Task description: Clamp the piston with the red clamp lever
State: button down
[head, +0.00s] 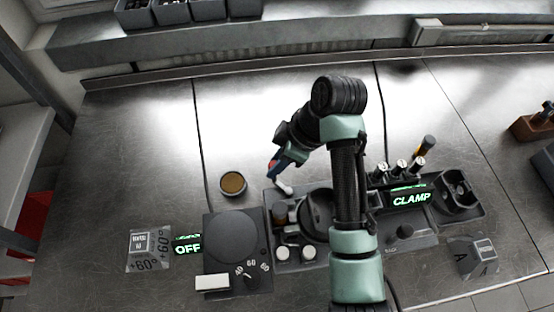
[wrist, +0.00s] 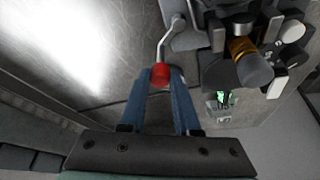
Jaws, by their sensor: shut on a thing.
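The red clamp lever has a red ball knob (wrist: 160,74) on a bent metal arm, which rises to a grey fixture in the wrist view. My gripper (wrist: 161,80) has its two blue fingers shut on either side of the knob. In the head view my gripper (head: 273,168) is at the back left corner of the dark fixture tray (head: 268,225), with the pale lever arm (head: 285,187) just below it. A gold and grey cylinder (wrist: 243,48), perhaps the piston, stands beside the lever. I cannot tell whether it is clamped.
A round tin (head: 233,183) stands left of the tray. A dark hot plate unit (head: 232,240) with a dial and a green OFF sign (head: 187,249) is at the front left. A green CLAMP sign (head: 411,199) glows on the right. The bench behind is clear.

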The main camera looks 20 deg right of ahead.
jog(key=shift+r, duration=0.1)
jog(key=shift+s+d+m+t+h+p, duration=0.25)
jog(key=shift+d+m+h+p, duration=0.6)
jog(key=shift+m+p, duration=1.5)
jog(key=shift+s+d+m+t+h+p, duration=0.25)
jog(key=shift+d+m+h+p, duration=0.55)
jog(key=shift+m+p, duration=1.55)
jog(key=shift+s+d+m+t+h+p, duration=0.1)
jog(key=shift+s+d+m+h+p, duration=0.35)
jog(key=shift+m+h+p, duration=1.85)
jog(key=shift+w+d+m+y+b, duration=0.15)
jog(key=shift+m+y+b, duration=0.6)
jog(key=shift+m+y, duration=0.35)
jog(key=c, duration=0.6)
grip_release()
jog(key=shift+c, duration=0.2)
